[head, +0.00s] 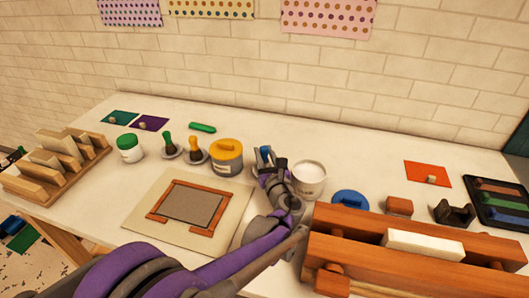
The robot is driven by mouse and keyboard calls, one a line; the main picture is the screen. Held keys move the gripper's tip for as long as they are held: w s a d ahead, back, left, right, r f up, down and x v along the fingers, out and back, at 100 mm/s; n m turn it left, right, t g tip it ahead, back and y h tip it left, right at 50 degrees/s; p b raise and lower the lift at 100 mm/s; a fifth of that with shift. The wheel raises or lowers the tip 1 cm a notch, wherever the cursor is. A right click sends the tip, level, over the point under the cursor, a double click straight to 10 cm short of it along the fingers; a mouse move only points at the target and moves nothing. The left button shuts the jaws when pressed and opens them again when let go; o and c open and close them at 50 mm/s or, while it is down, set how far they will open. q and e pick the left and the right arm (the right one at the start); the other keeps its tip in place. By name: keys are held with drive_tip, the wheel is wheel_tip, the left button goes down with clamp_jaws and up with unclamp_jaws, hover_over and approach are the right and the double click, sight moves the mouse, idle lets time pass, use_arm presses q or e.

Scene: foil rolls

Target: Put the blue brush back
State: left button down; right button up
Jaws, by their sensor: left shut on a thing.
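My left gripper (271,167) is shut on the blue brush, whose blue handle (264,152) shows between the fingers. The gripper is over the table between the yellow pot and the open white pot (309,180). The brush's lower part is hidden behind the gripper, so I cannot tell whether it touches anything. A green brush (168,140) and an orange brush (194,145) stand upright on small grey holders left of the yellow pot. A blue lid (350,201) lies on the table right of the white pot. My right gripper is not in view.
The yellow pot (227,162) wears its lid. A framed grey plate (192,206) lies in front. A large wooden press (415,250) fills the right front. The table's back strip is mostly clear.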

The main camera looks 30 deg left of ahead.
use_arm(q)
drive_tip(key=shift+f+b, duration=0.45)
drive_tip(key=shift+f, duration=0.15)
idle(0.9)
unclamp_jaws()
idle(0.5)
drive_tip(key=shift+r, duration=0.1)
idle(0.5)
drive_tip(key=shift+r+p, duration=3.3)
drive_tip(key=shift+r, duration=1.2)
drive_tip(key=shift+f, duration=0.15)
